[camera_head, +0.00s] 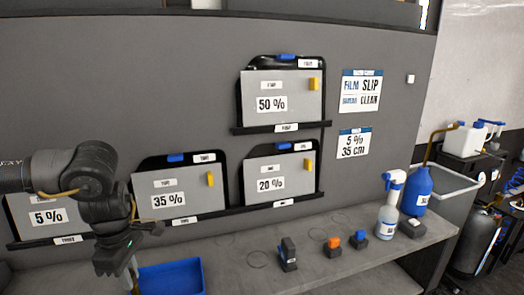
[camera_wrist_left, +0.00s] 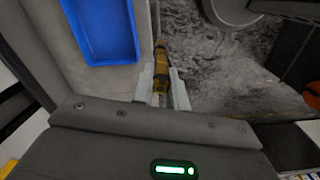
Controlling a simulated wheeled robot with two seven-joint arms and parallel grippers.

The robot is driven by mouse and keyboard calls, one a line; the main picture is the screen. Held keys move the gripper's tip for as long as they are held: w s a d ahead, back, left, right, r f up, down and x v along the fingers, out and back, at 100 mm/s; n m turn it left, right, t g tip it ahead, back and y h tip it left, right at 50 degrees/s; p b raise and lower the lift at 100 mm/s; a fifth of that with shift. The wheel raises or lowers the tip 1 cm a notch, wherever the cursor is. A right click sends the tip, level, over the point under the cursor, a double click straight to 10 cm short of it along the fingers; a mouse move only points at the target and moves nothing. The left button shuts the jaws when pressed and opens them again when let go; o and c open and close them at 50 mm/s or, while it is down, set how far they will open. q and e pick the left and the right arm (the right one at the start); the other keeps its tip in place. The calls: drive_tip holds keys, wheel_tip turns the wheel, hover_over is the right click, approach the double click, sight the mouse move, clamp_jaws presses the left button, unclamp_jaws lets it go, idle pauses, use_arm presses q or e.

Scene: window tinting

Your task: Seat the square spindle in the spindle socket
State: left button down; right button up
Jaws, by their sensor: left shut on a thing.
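My left gripper (camera_head: 114,268) hangs at the lower left in the head view, pointing down, left of the blue tray. In the left wrist view its two pale fingers (camera_wrist_left: 163,88) are shut on a narrow brass-coloured piece with dark bands (camera_wrist_left: 160,58). The piece sticks out beyond the fingertips. It may be the square spindle, but its shape is too small to be sure. I cannot pick out the spindle socket in either view. My right gripper is not in view.
A blue tray (camera_head: 172,279) lies near the gripper. On the grey bench (camera_head: 325,262) stand a dark block (camera_head: 288,253), orange (camera_head: 334,246) and blue-topped (camera_head: 358,240) pieces, a spray bottle (camera_head: 389,207) and a blue bottle (camera_head: 417,190). Film panels (camera_head: 278,118) hang on the wall behind.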

use_arm(q)
drive_tip(key=s+d+f+m, duration=0.6)
drive_tip(key=s+d+m, duration=0.2)
drive_tip(key=m, duration=1)
drive_tip(key=shift+s+d, duration=0.2)
drive_tip(key=shift+s, duration=0.5)
drive_tip(key=shift+f, duration=0.1)
drive_tip(key=shift+w, duration=0.1)
drive_tip(key=shift+a, duration=0.1)
